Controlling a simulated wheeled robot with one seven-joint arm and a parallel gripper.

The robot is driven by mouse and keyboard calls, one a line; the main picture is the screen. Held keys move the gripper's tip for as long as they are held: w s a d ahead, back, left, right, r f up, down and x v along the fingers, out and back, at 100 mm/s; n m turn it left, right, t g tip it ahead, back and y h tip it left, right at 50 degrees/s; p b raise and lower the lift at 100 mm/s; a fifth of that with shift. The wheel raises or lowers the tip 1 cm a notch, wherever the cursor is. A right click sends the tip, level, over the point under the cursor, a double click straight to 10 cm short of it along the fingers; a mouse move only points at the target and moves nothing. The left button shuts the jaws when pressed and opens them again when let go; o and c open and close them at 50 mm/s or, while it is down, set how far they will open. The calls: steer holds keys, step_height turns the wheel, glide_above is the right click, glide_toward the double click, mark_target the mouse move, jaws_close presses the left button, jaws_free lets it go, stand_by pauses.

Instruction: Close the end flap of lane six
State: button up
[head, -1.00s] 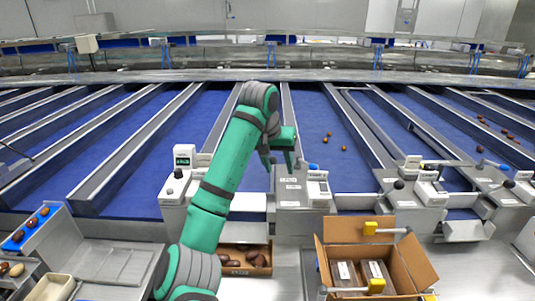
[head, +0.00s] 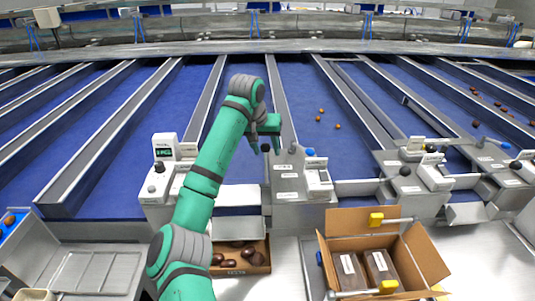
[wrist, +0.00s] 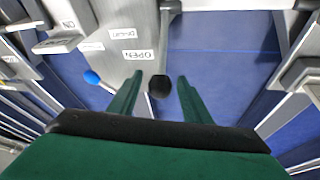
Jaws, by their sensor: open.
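My gripper (head: 266,150) is open at the near end of a blue lane, left of a grey control post (head: 303,184). In the wrist view its two green fingers (wrist: 160,92) stand either side of a black round knob (wrist: 160,87), with a gap on each side. The knob sits on a grey lever (wrist: 165,40) beside a plate labelled OPEN (wrist: 138,54) and DIVERT. A pale flap-like panel (head: 238,226) shows at the lane's lower end, partly behind my arm. I cannot read a lane number.
A blue-tipped lever (wrist: 92,77) is left of the knob in the wrist view. A box of dark dates (head: 232,272) lies below the lane end. An open carton (head: 345,219) with packed trays stands right of it. Several dates lie on the lane right of the post.

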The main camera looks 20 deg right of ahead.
steer(key=shift+x, duration=1.1)
steer(key=shift+w+d+f, duration=0.15)
steer(key=shift+f, duration=0.45)
steer(key=shift+d, duration=0.1)
steer(key=shift+c, duration=0.9)
jaws_close()
steer(key=shift+r, duration=0.1)
